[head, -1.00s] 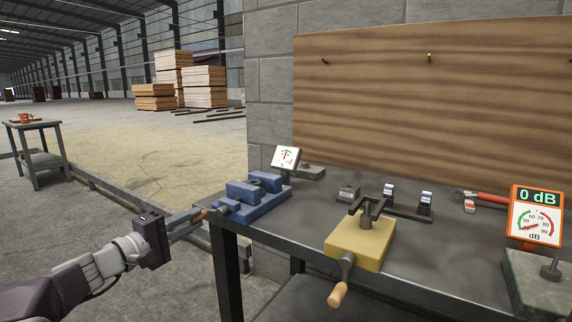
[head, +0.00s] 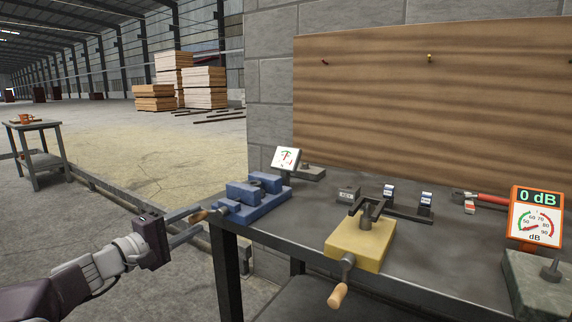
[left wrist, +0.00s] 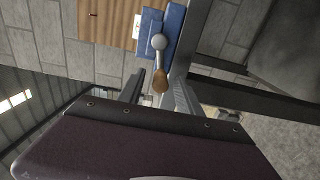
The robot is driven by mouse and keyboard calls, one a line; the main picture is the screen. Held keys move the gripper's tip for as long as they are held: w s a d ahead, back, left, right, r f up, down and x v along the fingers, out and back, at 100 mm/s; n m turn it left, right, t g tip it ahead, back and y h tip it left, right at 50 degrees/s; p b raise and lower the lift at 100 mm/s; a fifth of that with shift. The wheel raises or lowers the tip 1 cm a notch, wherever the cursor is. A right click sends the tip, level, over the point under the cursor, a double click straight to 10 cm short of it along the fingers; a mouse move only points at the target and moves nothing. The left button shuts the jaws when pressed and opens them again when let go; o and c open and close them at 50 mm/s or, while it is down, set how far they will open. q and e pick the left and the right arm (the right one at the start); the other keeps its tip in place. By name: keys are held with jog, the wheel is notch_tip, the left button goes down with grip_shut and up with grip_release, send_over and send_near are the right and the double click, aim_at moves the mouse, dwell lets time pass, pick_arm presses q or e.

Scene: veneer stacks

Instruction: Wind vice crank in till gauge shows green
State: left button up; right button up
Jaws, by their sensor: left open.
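The blue vice (head: 258,200) sits at the left end of the dark bench. Its crank has a brown wooden handle (head: 198,216) at the left, over the bench's edge. The handle also shows in the left wrist view (left wrist: 161,80), with a grey ball beyond it. My left gripper (head: 204,218) is open, with one finger on each side of the handle; contact is not clear. The gauge (head: 286,159) stands behind the vice, a white dial with a green arc at top and red marks; its exact needle position is too small to read. My right gripper is out of view.
A yellow block with a wooden-handled crank (head: 361,245) stands on the bench (head: 300,235). An orange dB meter (head: 536,216) and red-handled pliers (head: 487,198) are to the right. A wooden board (head: 430,90) is on the wall behind.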

pick_arm(q)
jog(key=shift+s+a+f, duration=0.15)
jog(key=shift+s+a, duration=0.1)
jog(key=b+v, duration=0.2)
jog(key=v, duration=0.3)
jog(key=shift+b, duration=0.35)
jog(key=shift+s+a, duration=0.35)
jog(key=shift+s, duration=0.2)
